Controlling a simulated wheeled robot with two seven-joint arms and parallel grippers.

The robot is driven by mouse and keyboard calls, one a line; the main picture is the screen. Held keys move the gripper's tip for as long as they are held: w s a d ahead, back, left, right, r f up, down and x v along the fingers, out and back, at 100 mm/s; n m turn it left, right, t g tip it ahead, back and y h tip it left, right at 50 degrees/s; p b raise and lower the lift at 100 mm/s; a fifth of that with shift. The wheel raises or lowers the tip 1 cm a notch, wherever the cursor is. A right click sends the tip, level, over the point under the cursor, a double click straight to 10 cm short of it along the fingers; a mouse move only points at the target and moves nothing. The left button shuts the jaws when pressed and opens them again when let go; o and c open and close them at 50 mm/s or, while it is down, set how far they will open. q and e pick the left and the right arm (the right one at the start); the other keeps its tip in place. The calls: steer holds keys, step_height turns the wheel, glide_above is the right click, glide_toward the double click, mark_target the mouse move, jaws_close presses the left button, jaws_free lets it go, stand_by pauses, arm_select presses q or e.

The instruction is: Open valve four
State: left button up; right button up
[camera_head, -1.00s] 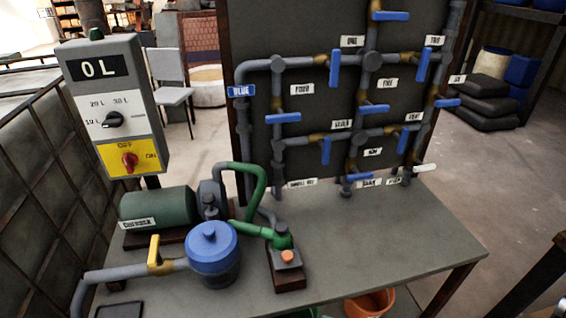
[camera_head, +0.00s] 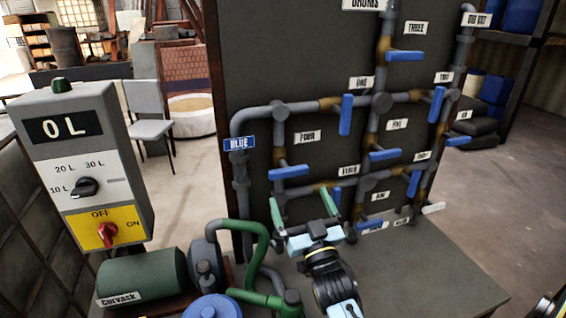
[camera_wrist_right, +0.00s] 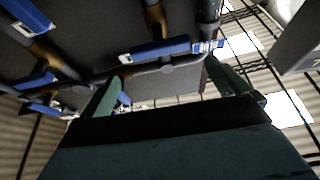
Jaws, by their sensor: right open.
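The label reading FOUR (camera_head: 304,136) is on the dark panel, right of a vertical pipe. The blue lever beside it (camera_head: 290,172) lies roughly level, across that pipe at a brass-coloured valve body. My right gripper (camera_head: 301,200) is open and empty, its green fingers pointing up just below this lever; I see no contact. In the right wrist view the gripper (camera_wrist_right: 165,92) also shows open. A blue lever (camera_wrist_right: 160,48), apparently the same one, lies ahead between the fingers, with a brass-coloured body behind it.
Several other blue levers, such as the upright one (camera_head: 346,114) and the level one (camera_head: 385,155), are close by on grey pipes. A control box (camera_head: 85,160) stands left. A green pump (camera_head: 140,278) and green hose (camera_head: 262,235) are left of my arm. The bench is clear at right.

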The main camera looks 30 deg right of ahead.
mark_target(290, 174)
steer(key=x, duration=0.4)
steer(key=shift+r, duration=0.1)
steer(key=p+x, duration=0.1)
steer(key=x, duration=0.4)
steer(key=shift+w, duration=0.45)
steer(key=shift+w+d+r, duration=0.2)
steer(key=shift+w, duration=0.35)
steer(key=shift+c, duration=0.4)
steer(key=shift+w, duration=0.1)
steer(key=c, duration=0.6)
arm_select(q)
steer(key=shift+s+r, duration=0.55)
